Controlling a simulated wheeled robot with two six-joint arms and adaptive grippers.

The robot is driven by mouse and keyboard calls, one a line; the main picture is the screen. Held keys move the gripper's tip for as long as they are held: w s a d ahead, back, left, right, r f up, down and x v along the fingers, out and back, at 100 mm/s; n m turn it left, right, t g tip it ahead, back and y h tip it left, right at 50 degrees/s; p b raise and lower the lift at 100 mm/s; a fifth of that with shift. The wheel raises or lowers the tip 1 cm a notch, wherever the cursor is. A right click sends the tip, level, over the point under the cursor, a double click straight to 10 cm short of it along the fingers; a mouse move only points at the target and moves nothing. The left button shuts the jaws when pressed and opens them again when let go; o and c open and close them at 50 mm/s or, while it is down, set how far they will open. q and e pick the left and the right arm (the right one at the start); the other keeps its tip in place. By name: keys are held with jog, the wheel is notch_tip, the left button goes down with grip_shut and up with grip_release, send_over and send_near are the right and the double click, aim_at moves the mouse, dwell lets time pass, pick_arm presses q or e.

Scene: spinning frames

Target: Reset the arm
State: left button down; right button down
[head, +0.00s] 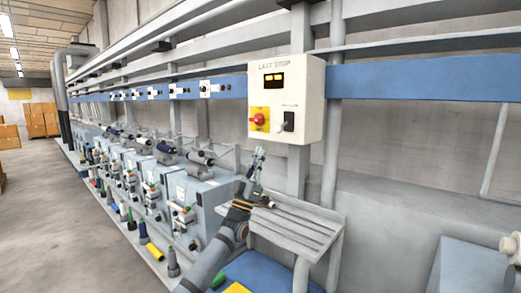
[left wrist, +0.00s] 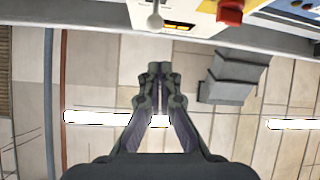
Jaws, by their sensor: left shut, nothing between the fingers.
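My left arm rises from the lower middle of the head view. Its gripper (head: 258,160) points upward, just below the white control box (head: 312,100) on the frame, and is apart from it. In the left wrist view my left gripper (left wrist: 158,70) is shut and empty, its two fingers together. The box's red knob (head: 258,118) on a yellow plate and its grey lever switch (head: 287,122) face me; the red knob (left wrist: 230,12) and the lever (left wrist: 155,18) also show at the top of the wrist view. My right gripper is not in view.
A slatted grey shelf (head: 295,230) stands right beside my left arm. A row of spinning units (head: 180,190) runs away to the left. A blue rail (head: 430,82) crosses behind the box. The floor (head: 60,220) at left is open, with cardboard boxes (head: 40,120) far back.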

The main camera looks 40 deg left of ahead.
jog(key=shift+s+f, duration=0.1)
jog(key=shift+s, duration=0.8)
